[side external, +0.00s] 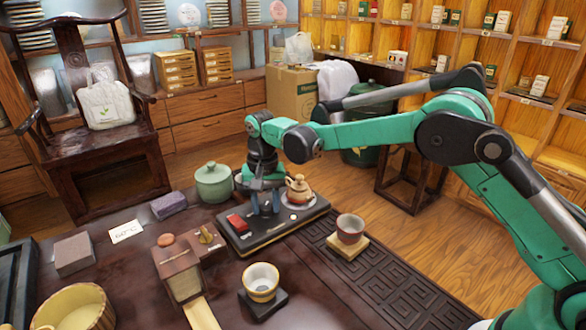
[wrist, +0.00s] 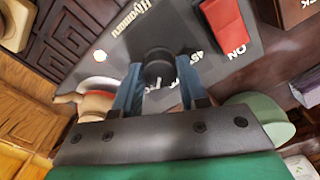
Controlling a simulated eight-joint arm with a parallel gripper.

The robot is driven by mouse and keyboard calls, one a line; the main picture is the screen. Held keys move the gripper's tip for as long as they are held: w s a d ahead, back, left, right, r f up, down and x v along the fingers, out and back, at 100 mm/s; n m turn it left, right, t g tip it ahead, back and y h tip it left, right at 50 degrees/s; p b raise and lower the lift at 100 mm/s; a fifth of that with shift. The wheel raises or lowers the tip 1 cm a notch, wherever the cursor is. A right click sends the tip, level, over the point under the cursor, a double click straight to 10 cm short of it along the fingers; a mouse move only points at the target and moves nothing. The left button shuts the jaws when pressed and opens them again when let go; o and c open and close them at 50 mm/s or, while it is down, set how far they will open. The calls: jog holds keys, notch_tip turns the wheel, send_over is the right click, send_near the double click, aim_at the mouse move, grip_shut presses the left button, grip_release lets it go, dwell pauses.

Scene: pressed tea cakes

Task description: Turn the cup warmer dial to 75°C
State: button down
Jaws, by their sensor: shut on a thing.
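The cup warmer (side external: 288,236) is a dark flat box on the table, with a red switch (side external: 237,222) on its left part. Its dial (wrist: 158,66) is a round black knob in the wrist view. My gripper (side external: 265,210) points down over the warmer, its blue fingers on either side of the dial, shut on it. In the wrist view, part of a white number and "ON" by the red switch (wrist: 222,25) show. The dial's pointer and most of its scale are hidden, so I cannot read its setting. A small brown teapot (side external: 298,189) sits on the warmer's round plate.
A green lidded jar (side external: 213,183) stands close behind the warmer. A cup on a wooden coaster (side external: 348,247) is to the right, another cup (side external: 261,280) in front. A wooden holder (side external: 180,272) and a white card (side external: 126,231) are to the left.

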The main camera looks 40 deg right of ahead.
aim_at(266, 205)
jog(key=shift+m, duration=1.2)
jog(key=shift+c, duration=2.4)
grip_release()
jog(key=shift+r, duration=0.1)
jog(key=shift+r, duration=2.75)
